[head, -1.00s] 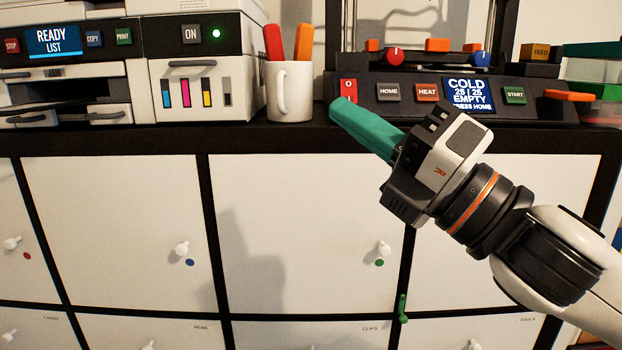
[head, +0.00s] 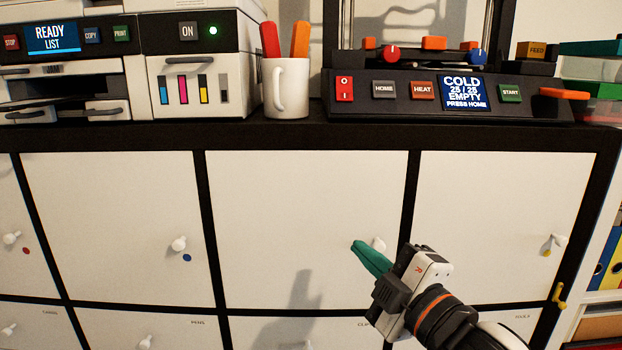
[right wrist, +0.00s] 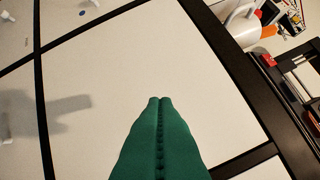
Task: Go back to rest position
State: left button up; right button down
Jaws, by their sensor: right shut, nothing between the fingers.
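My right gripper (head: 358,246) is shut and empty, with its green fingers pressed together. In the head view it is in front of the white cabinet doors, at the lower right, below the shelf top. My left gripper is not in view.
On the black shelf top (head: 300,136) stand a paper printer (head: 205,85), a white mug (head: 290,90) and a 3D printer (head: 450,92) whose screen reads COLD, EMPTY, PRESS HOME. White doors with knobs fill the front. Binders (head: 608,262) stand at the right.

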jog(key=s+d+f+m+g+h, duration=0.2)
jog(key=f+m, duration=0.1)
jog(key=f, duration=0.5)
jog(key=s+d+f+m+g+h, duration=0.2)
jog(key=f+m, duration=0.2)
jog(key=f, duration=0.4)
jog(key=s+d+f+m+g+h, duration=0.1)
jog(key=s+d+f+m+h, duration=0.15)
jog(key=f, duration=0.45)
jog(key=s+d+f+m+g+h, duration=0.1)
jog(key=s+d+f+m+g, duration=0.25)
jog(key=s+f, duration=0.5)
jog(key=s+d+f+m+g+h, duration=0.25)
jog(key=s+f+m+g, duration=0.2)
jog(key=s+f, duration=0.45)
notch_tip(320, 180, down, 26)
jog(key=s+g+y, duration=0.1)
jog(key=s, duration=0.1)
jog(key=s+d+f+g, duration=0.1)
jog(key=s+d+f, duration=0.2)
jog(key=s+f, duration=1.2)
jog(key=shift+s+f+n+g+b, duration=0.2)
jog(key=shift+s+n+g+b, duration=0.1)
jog(key=shift+s+n, duration=0.15)
